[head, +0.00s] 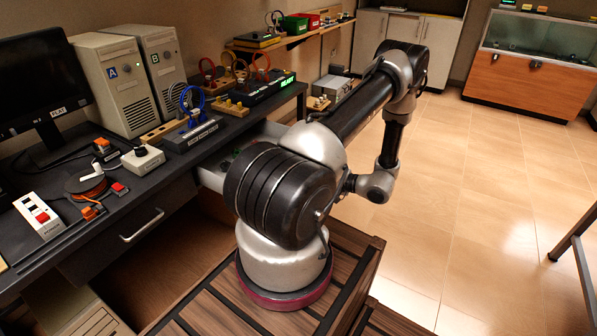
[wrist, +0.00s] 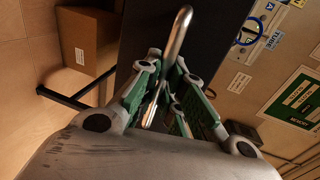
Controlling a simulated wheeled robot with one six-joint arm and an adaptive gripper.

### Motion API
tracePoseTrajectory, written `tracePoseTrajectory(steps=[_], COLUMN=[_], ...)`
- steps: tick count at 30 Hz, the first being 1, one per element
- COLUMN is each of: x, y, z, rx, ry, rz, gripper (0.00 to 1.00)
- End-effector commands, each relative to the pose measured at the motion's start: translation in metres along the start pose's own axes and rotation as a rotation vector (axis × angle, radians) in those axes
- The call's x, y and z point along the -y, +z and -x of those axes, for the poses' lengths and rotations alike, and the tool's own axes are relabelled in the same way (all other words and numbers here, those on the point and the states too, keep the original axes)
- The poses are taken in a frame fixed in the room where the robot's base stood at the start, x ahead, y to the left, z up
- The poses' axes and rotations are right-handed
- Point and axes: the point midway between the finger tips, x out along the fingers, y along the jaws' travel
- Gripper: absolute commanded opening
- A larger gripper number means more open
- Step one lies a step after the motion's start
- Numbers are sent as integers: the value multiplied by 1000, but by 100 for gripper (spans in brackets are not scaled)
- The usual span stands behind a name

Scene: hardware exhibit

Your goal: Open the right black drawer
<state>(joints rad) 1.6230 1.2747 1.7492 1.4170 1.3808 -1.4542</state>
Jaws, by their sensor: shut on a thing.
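The right black drawer's dark front (wrist: 215,35) fills the upper middle of the wrist view. Its shiny metal bar handle (wrist: 178,40) runs between the green-padded fingers of my gripper (wrist: 165,75), which are shut on it. In the head view, the pale side wall of the drawer (head: 209,179) shows out from under the desk, so the drawer stands at least partly open. Small items lie inside it. My arm hides its front, its handle and my gripper in the head view.
The black desk (head: 175,185) holds a monitor (head: 45,85), two computer towers (head: 115,85), a cable reel (head: 87,184) and small devices. A left drawer with its own handle (head: 142,225) is shut. Open tiled floor (head: 480,190) lies to the right.

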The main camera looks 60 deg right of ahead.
Motion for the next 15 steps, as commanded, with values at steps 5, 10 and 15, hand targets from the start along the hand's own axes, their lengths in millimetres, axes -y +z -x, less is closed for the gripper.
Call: tracePoseTrajectory(steps=[5,10,15], x=[-4,-6,-6], y=[0,-1,-1], z=[19,27,28], rx=[-1,-1,0], ry=[0,0,0], rz=[0,0,0], gripper=[0,0,0])
